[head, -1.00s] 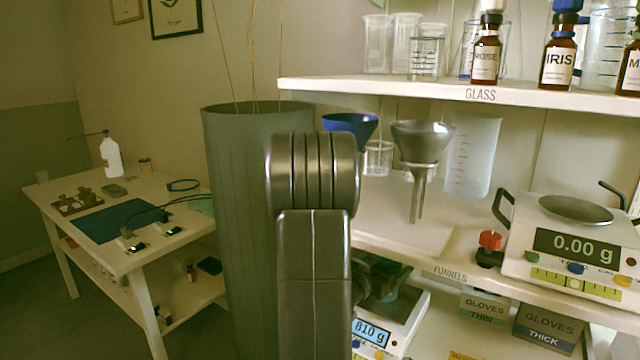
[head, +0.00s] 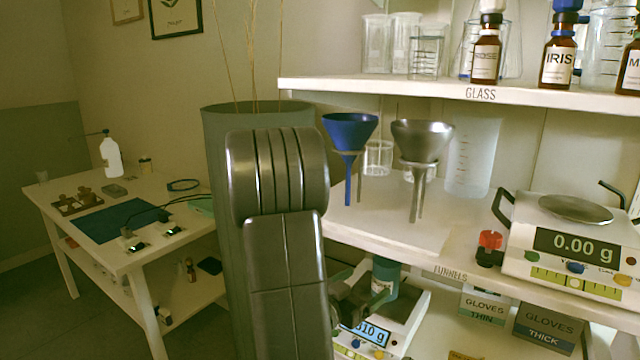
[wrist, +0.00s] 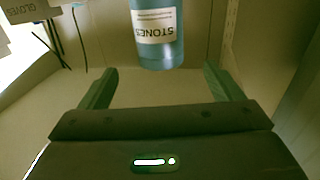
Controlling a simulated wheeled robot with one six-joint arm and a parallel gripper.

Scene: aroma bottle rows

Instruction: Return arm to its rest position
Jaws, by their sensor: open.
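My arm stands large in the middle of the head view, in front of the grey-green ribbed planter (head: 222,150). My gripper is low in the head view beside the lower scale, partly hidden by my own arm. In the wrist view my gripper (wrist: 160,84) is open, its two green fingers wide apart with nothing between them. A blue container labelled STONES (wrist: 157,50) stands just beyond the fingertips, apart from them. In the head view a teal container (head: 385,277) stands on the lower scale (head: 398,325), close to my gripper.
A blue funnel (head: 350,130) and a metal funnel (head: 421,142) hang over the middle shelf. A second scale (head: 560,240) reads 0.00 g at right. Glassware and bottles line the top shelf (head: 400,88). A white side table (head: 130,262) stands at left.

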